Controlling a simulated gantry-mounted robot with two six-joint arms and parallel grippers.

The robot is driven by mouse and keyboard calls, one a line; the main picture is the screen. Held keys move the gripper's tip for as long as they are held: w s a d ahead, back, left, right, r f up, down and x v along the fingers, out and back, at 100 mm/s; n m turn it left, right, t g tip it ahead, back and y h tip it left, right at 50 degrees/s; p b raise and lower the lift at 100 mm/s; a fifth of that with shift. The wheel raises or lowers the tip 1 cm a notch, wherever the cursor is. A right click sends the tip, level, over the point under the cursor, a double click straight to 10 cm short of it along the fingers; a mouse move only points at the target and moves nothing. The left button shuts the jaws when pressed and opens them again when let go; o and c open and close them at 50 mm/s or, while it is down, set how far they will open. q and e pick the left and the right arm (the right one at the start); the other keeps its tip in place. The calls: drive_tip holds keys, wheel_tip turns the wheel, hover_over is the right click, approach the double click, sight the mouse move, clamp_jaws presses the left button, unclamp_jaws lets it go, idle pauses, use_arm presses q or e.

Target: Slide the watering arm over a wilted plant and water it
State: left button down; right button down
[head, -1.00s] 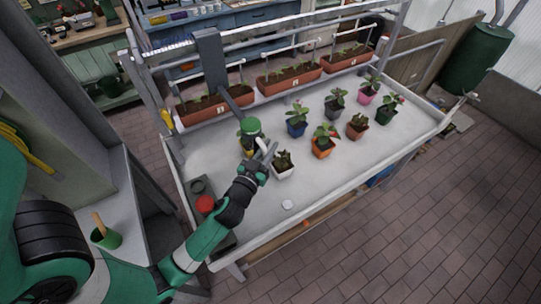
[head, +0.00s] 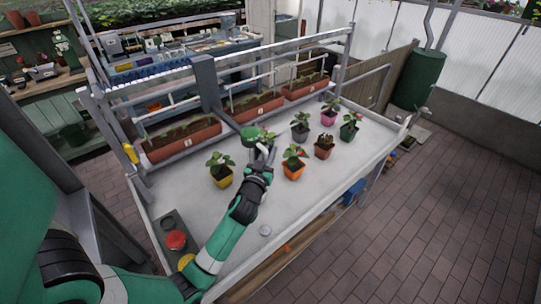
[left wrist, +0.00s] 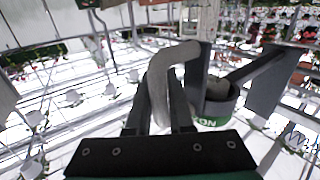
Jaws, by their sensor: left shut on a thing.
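The watering arm (head: 206,84) is a dark grey post on the rail, with a bar reaching forward to a green watering head (head: 250,133). My left gripper (head: 263,160) is shut on its bent grey handle; this handle (left wrist: 158,85) also shows between the fingers in the left wrist view. The head hangs above the table between the yellow-potted plant (head: 222,178) and the orange-potted plant (head: 292,168). What is directly below it is hidden by the head and my gripper. The brown-potted plant (head: 323,150) looks reddish and sparse. My right gripper is not in view.
Grey (head: 300,133), pink (head: 328,117) and dark green (head: 348,133) pots stand farther right. Planter boxes (head: 183,140) line the back. A control box carries a red button (head: 176,240) at front left. A white disc (head: 265,231) lies near the front edge.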

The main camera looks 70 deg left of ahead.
use_arm(q)
drive_tip(key=c, duration=1.1)
unclamp_jaws()
drive_tip(key=shift+d, duration=0.1)
drive_tip(key=v, duration=1.1)
drive_tip(key=shift+d+b, duration=0.15)
drive_tip(key=shift+b, duration=0.2)
drive_tip(key=shift+s, duration=0.1)
